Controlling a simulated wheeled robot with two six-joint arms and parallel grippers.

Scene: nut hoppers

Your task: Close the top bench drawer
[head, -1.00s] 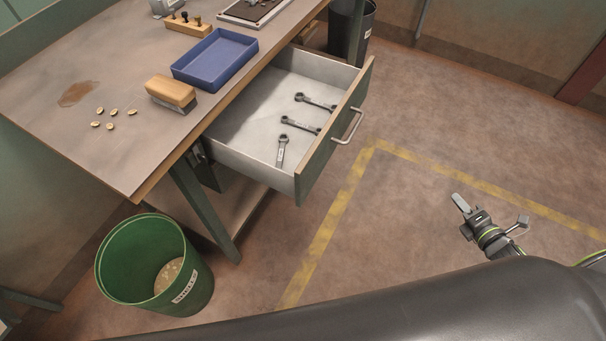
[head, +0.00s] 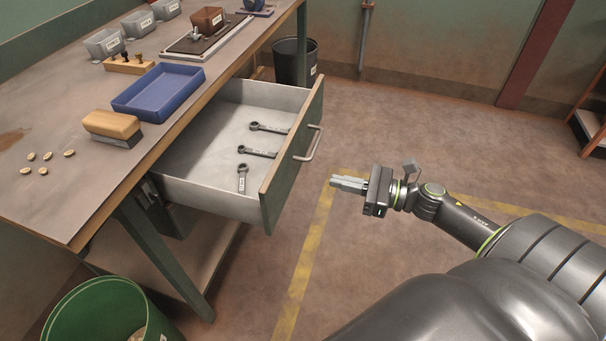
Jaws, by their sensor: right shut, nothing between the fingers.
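The top bench drawer (head: 292,150) is pulled out from the bench, its green-grey front facing right with a metal bar handle (head: 309,143). Three wrenches lie on the drawer's pale floor; the middle wrench (head: 257,152) is among them. My right gripper (head: 335,182) is shut and empty, to the right of the drawer front and a little below the handle in the picture. It points left toward the front and is apart from it. My left gripper is not in view.
The bench top (head: 60,110) holds a blue tray (head: 158,112), a wooden brush (head: 112,124), several nuts and small grey hoppers (head: 103,46). A green bin (head: 72,315) stands at the lower left, a dark bin (head: 287,75) behind the drawer. The floor right of the drawer is clear.

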